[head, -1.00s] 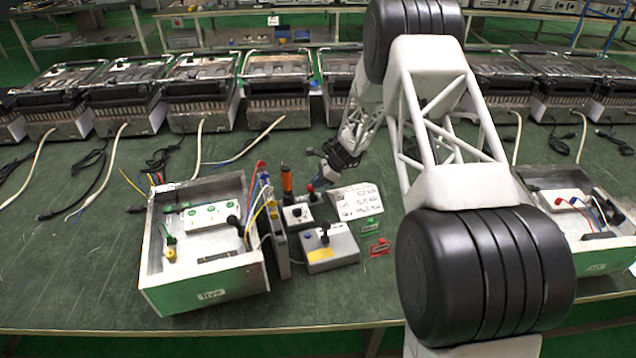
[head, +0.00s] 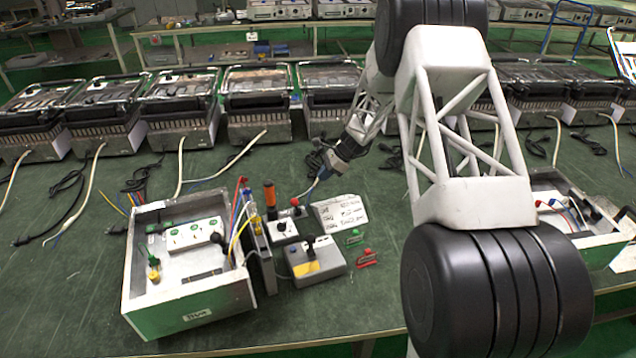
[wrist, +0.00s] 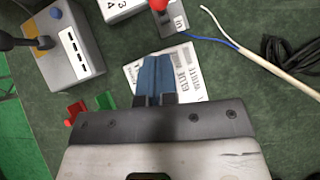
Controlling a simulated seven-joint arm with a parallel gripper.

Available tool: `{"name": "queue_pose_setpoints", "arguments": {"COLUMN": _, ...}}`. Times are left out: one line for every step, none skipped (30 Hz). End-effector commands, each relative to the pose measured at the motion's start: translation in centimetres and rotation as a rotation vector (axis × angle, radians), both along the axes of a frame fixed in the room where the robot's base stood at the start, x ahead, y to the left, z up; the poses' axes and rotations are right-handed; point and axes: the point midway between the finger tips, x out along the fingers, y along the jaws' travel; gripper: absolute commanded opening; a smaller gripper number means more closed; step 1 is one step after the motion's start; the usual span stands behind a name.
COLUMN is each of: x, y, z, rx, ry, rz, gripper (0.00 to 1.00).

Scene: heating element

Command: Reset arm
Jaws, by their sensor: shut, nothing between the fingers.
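My gripper (head: 328,169) is at the end of my white arm, low over the green table, just above the upper edge of a white label card (head: 340,211). In the wrist view my gripper's blue fingers (wrist: 154,73) are pressed together and empty, over the printed card (wrist: 190,70). No object is held. I cannot tell the exact height of the fingertips above the table.
A metal box marked "live" (head: 188,314) stands at left. A grey switch box (head: 316,262), a tester with an orange handle (head: 270,196), and red and green clips (head: 366,258) lie near the card. Heating units (head: 258,102) line the back; cables lie before them.

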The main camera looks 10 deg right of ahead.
Motion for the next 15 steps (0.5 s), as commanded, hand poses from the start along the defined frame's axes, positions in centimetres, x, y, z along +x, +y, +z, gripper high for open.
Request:
{"name": "queue_pose_setpoints", "arguments": {"x": 0.01, "y": -0.24, "z": 0.36, "rx": 0.000, "ry": -0.001, "rz": -0.001, "gripper": 0.00}}
{"name": "queue_pose_setpoints", "arguments": {"x": 0.01, "y": -0.35, "z": 0.51, "rx": 0.000, "ry": -0.001, "rz": -0.001, "gripper": 0.00}}
{"name": "queue_pose_setpoints", "arguments": {"x": 0.01, "y": -0.45, "z": 0.68, "rx": 0.000, "ry": -0.001, "rz": -0.001, "gripper": 0.00}}
{"name": "queue_pose_setpoints", "arguments": {"x": 0.01, "y": -0.52, "z": 0.78, "rx": 0.000, "ry": -0.001, "rz": -0.001, "gripper": 0.00}}
{"name": "queue_pose_setpoints", "arguments": {"x": 0.01, "y": -0.56, "z": 0.86, "rx": 0.000, "ry": -0.001, "rz": -0.001, "gripper": 0.00}}
{"name": "queue_pose_setpoints", "arguments": {"x": 0.00, "y": -0.61, "z": 0.93, "rx": 0.000, "ry": -0.001, "rz": -0.001, "gripper": 0.00}}
{"name": "queue_pose_setpoints", "arguments": {"x": 0.00, "y": -0.63, "z": 0.96, "rx": 0.000, "ry": -0.001, "rz": -0.001, "gripper": 0.00}}
{"name": "queue_pose_setpoints", "arguments": {"x": 0.01, "y": -0.64, "z": 0.98, "rx": 0.000, "ry": -0.001, "rz": -0.001, "gripper": 0.00}}
{"name": "queue_pose_setpoints", "arguments": {"x": 0.01, "y": -0.65, "z": 0.99, "rx": 0.000, "ry": -0.001, "rz": -0.001, "gripper": 0.00}}
{"name": "queue_pose_setpoints", "arguments": {"x": 0.01, "y": -0.65, "z": 1.01, "rx": 0.000, "ry": -0.001, "rz": -0.001, "gripper": 0.00}}
{"name": "queue_pose_setpoints", "arguments": {"x": 0.01, "y": -0.64, "z": 1.00, "rx": 0.000, "ry": -0.001, "rz": -0.001, "gripper": 0.00}}
{"name": "queue_pose_setpoints", "arguments": {"x": 0.02, "y": -0.64, "z": 1.00, "rx": 0.000, "ry": -0.001, "rz": -0.001, "gripper": 0.00}}
{"name": "queue_pose_setpoints", "arguments": {"x": 0.02, "y": -0.64, "z": 0.99, "rx": 0.000, "ry": -0.001, "rz": -0.001, "gripper": 0.00}}
{"name": "queue_pose_setpoints", "arguments": {"x": 0.02, "y": -0.64, "z": 0.99, "rx": 0.000, "ry": -0.001, "rz": -0.001, "gripper": 0.00}}
{"name": "queue_pose_setpoints", "arguments": {"x": 0.02, "y": -0.64, "z": 0.99, "rx": 0.000, "ry": -0.001, "rz": -0.001, "gripper": 0.00}}
